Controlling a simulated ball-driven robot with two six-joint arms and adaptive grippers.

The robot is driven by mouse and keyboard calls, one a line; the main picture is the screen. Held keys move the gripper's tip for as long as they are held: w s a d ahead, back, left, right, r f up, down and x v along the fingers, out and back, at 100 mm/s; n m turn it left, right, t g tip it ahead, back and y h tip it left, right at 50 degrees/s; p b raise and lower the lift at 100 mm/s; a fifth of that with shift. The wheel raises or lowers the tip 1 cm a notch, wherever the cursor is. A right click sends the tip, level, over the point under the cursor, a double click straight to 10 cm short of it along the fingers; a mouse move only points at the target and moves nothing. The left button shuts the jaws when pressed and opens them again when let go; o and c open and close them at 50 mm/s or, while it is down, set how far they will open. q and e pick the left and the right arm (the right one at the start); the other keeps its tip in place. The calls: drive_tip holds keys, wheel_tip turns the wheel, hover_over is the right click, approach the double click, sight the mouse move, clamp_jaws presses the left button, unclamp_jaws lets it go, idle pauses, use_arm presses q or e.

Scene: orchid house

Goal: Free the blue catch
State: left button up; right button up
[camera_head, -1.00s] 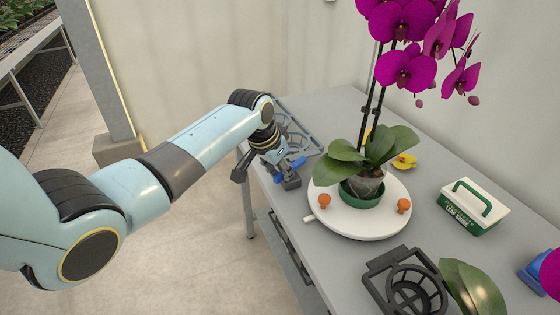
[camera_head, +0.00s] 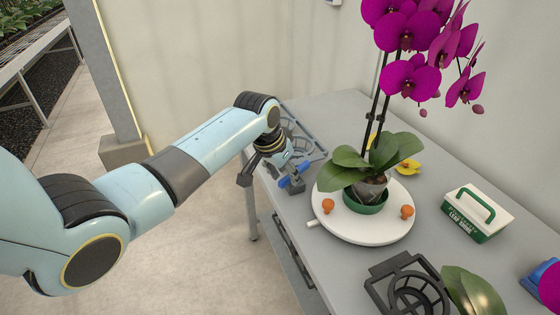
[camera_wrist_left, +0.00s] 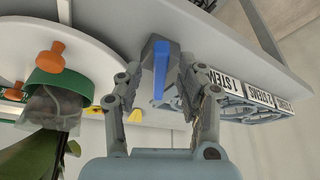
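The blue catch (camera_head: 292,181) is a bright blue bar on a small grey block (camera_head: 296,188) at the bench's left edge. In the left wrist view the catch (camera_wrist_left: 160,70) runs lengthwise along the middle of the block, between my fingers. My left gripper (camera_head: 278,168) is at the catch, coming from the left over the bench edge. In the left wrist view its two fingers (camera_wrist_left: 159,80) stand apart, one on each side of the catch, with a gap visible. Whether a fingertip touches the block cannot be told. My right gripper is not in view.
A white round turntable (camera_head: 340,230) with orange knobs bears a potted purple orchid (camera_head: 376,182) right of the block. A grey rack (camera_head: 310,140) stands behind the gripper. A dark basket holder (camera_head: 385,270) and a green-and-white box (camera_head: 478,214) are farther right.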

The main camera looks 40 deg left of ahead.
use_arm(q)
drive_tip(key=v, duration=1.1)
drive_tip(key=s+f+g+b, duration=0.2)
drive_tip(key=s+f, duration=0.5)
drive_tip(key=f, duration=0.4)
drive_tip(key=s+f+n+g+b, duration=0.1)
drive_tip(key=s+f+b, duration=0.2)
drive_tip(key=s+f, duration=0.5)
drive_tip(key=s+f+g+b, duration=0.2)
drive_tip(key=s+f, duration=0.3)
drive_tip(key=f, duration=0.8)
drive_tip(key=s+f+b, duration=0.2)
drive_tip(key=s+f, duration=0.8)
drive_tip(key=s, duration=0.3)
drive_tip(key=s+f+t+y+b, duration=0.1)
drive_tip(key=s+f+b, duration=0.1)
drive_tip(key=s+f, duration=0.9)
drive_tip(key=shift+s+d+f, duration=0.2)
drive_tip(key=shift+s+d, duration=0.15)
drive_tip(key=shift+s, duration=0.95)
